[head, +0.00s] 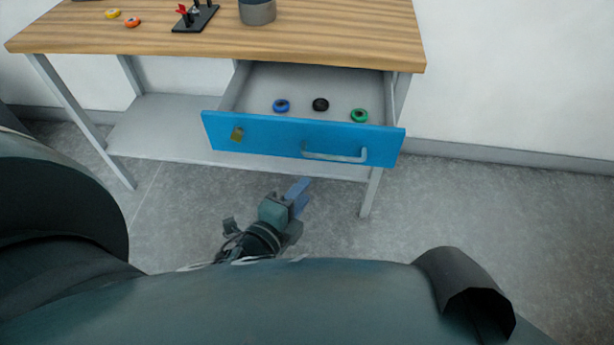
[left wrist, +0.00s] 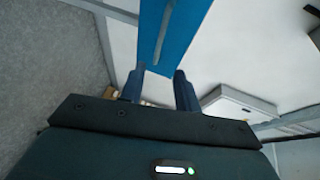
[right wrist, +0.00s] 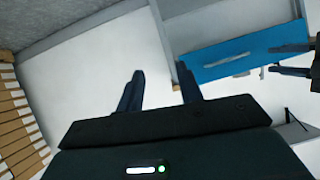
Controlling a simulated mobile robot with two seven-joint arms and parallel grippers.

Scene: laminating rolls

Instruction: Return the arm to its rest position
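My left gripper (head: 300,190) is low in the head view, below and in front of the open blue drawer (head: 275,138), and apart from its handle (head: 335,154). In the left wrist view its fingers (left wrist: 160,88) are spread with nothing between them, and the blue drawer front (left wrist: 178,40) shows beyond them. My right gripper is out of sight in the head view. In the right wrist view its fingers (right wrist: 160,92) are spread and empty, and the drawer front (right wrist: 232,58) lies beyond them. The left gripper's fingers (right wrist: 290,60) also show at the right edge there.
The drawer holds a blue roll (head: 281,105), a black roll (head: 320,104) and a green roll (head: 359,115). The wooden tabletop (head: 330,40) carries yellow (head: 113,13) and orange (head: 132,21) rolls, a black stand (head: 195,18) and a grey container (head: 257,12). Floor right of the table is clear.

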